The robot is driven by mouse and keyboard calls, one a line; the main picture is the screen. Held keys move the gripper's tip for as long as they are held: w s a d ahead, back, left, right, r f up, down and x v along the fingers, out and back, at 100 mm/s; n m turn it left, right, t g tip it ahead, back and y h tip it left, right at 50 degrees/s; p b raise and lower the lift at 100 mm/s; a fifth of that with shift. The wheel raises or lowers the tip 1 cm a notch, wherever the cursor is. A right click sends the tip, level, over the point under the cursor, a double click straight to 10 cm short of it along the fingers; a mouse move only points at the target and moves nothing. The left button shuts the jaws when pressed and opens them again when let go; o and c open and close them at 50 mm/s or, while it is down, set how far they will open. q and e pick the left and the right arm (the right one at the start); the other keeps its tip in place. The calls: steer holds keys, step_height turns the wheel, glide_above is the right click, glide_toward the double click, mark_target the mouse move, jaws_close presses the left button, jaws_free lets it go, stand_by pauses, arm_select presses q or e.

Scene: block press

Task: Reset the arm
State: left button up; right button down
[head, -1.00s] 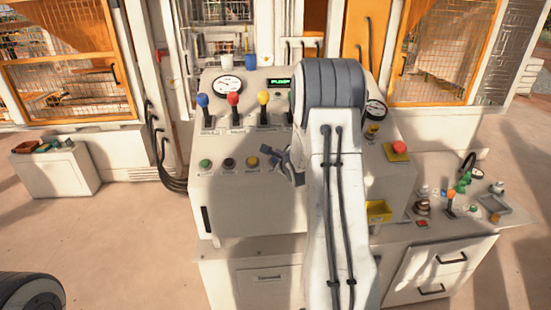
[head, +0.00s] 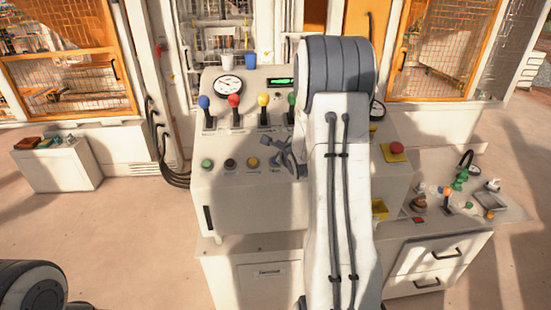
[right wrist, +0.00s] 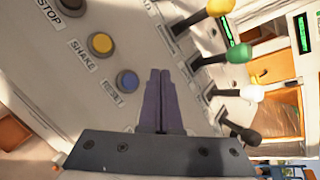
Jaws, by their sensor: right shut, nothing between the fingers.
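The control panel (head: 225,200) faces me. My right gripper (head: 282,152) is in front of it, beside the lower button row. In the right wrist view my gripper (right wrist: 160,74) is shut, with nothing between its fingers. Its tips are just right of the blue button (right wrist: 127,80) labelled RESET; I cannot tell if they touch the panel. The yellow SHAKE button (right wrist: 101,44) is further up-left and shows in the head view (head: 252,162). Levers with yellow (right wrist: 220,7), green (right wrist: 238,50), white (right wrist: 252,93) and black (right wrist: 245,132) knobs stand right of the fingers. My left gripper is not in view.
A lit green display (head: 281,83) and a round gauge (head: 228,86) sit above the levers. A red button (head: 396,148) is at the panel's right. A side bench (head: 430,232) with small parts is at the right. My right arm hides the panel's middle.

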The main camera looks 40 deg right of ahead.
stand_by(0.6)
steer(key=a+f+n+g+y+b, duration=0.25)
steer(key=a+n, duration=0.65)
steer(key=a, duration=0.6)
steer(key=s+a+f+n+g+y+b, duration=0.2)
steer(key=s+a+n, duration=0.25)
steer(key=a, duration=0.45)
steer(key=s+a+f+n+g+y+b, duration=0.1)
steer(key=s+a+f+n, duration=0.1)
steer(key=s+a+n, duration=0.35)
steer(key=s+a+f+n+g+b, duration=0.1)
steer(key=s+a+n+g, duration=0.1)
steer(key=s+a+n, duration=0.2)
steer(key=s+a+f+n+g+b, duration=0.1)
steer(key=s+a+n+g, duration=0.2)
steer(key=s+n, duration=0.5)
steer(key=s+a+f+n+g+b, duration=0.1)
steer(key=s+a+n, duration=0.4)
steer(key=s, duration=0.7)
steer(key=shift+a+f+n+g+y+b, duration=0.15)
steer(key=shift+a+n+g+y+b, duration=0.4)
steer(key=shift+n, duration=0.45)
steer(key=shift+w+d, duration=0.1)
steer(key=shift+d, duration=0.1)
